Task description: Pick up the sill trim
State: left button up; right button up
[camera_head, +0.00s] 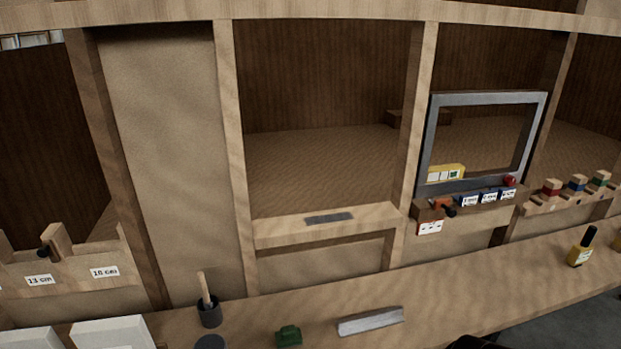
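A light grey, long, narrow bar (370,321), which looks like the sill trim, lies flat on the wooden counter (450,289) near its front, slightly tilted in the picture. A flat dark grey strip (328,218) lies on the sill (280,230) of the middle opening. Nothing touches the bar. My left gripper is not in view. A dark shape at the bottom edge, right of the bar, may be part of my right arm; no gripper fingers show.
Left of the bar stand a green block (289,336) and a dark cup (209,312) with a brush or stick. White blocks (112,333) are at bottom left. A yellow bottle (581,247) with a black cap stands right.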

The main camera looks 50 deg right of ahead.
aim_at(351, 326)
jog(key=z, duration=1.95)
jog(key=i+j+u, duration=0.15)
jog(key=j, duration=0.3)
